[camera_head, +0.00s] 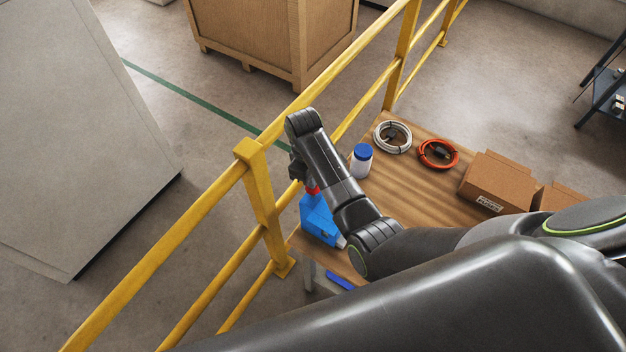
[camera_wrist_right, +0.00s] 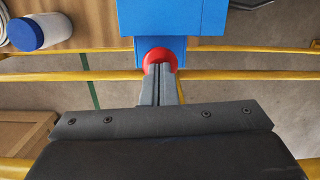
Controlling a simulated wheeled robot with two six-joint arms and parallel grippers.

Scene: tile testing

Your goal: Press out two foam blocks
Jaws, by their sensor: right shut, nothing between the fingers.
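A blue dispenser-like body (camera_head: 318,220) with a red round part (camera_head: 313,189) stands at the left end of the wooden table, partly hidden by my right arm. My right gripper (camera_head: 305,182) is beside the red part. In the right wrist view the shut, empty fingers (camera_wrist_right: 158,70) point at the red part (camera_wrist_right: 160,56) under the blue body (camera_wrist_right: 172,18). Their tips overlap it in the picture; I cannot tell if they touch. No foam block can be made out. My left gripper is out of view.
The table (camera_head: 425,194) also holds a blue-capped white bottle (camera_head: 361,163), a white cable coil (camera_head: 392,136), an orange coil (camera_head: 438,153) and cardboard boxes (camera_head: 503,180). A yellow railing (camera_head: 262,205) runs close along the table's left side. A flat blue item (camera_head: 340,280) lies near the front.

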